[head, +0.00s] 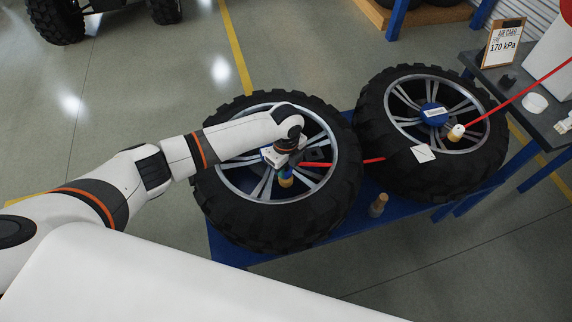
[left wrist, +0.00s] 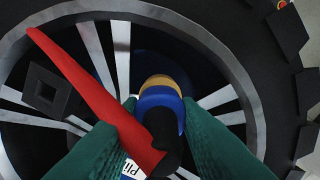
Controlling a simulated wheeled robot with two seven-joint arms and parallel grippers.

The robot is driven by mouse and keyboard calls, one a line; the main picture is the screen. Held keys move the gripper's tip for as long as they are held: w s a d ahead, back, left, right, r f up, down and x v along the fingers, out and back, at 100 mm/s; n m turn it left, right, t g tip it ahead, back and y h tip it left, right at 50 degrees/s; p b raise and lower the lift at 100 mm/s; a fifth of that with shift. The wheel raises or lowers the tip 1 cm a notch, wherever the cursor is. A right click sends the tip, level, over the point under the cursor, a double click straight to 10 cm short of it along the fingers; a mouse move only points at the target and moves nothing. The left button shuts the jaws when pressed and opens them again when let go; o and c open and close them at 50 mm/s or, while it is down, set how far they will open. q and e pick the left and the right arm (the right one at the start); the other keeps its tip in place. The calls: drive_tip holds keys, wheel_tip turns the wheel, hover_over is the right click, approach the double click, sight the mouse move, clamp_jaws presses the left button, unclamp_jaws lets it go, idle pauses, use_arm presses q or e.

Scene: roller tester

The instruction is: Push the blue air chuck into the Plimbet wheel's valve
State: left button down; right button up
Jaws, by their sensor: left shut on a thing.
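My left gripper (head: 287,166) is shut on the blue air chuck (head: 286,181), over the rim of the left wheel (head: 216,207). In the left wrist view, the green fingers of my left gripper (left wrist: 160,108) flank the chuck (left wrist: 160,98), which has a blue collar, a yellow-brass end and a dark body. A red hose (left wrist: 85,85) crosses in front of the left finger. A partly hidden label reading "Pli" shows on this wheel, near the bottom of that view. The valve is not clearly visible, so I cannot tell whether the chuck touches it. My right gripper is not in view.
A second wheel (head: 370,104) lies to the right, with a blue hub, a white-and-yellow fitting (head: 456,132) and a white card (head: 423,153). A small brass-topped piece (head: 378,205) stands on the blue stand (head: 330,243). A "170 kPa" sign (head: 503,43) stands on the grey bench.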

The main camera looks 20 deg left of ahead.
use_arm(q)
drive_tip(key=shift+f+b, duration=0.3)
drive_tip(key=shift+f, duration=0.3)
drive_tip(key=c, duration=1)
unclamp_jaws()
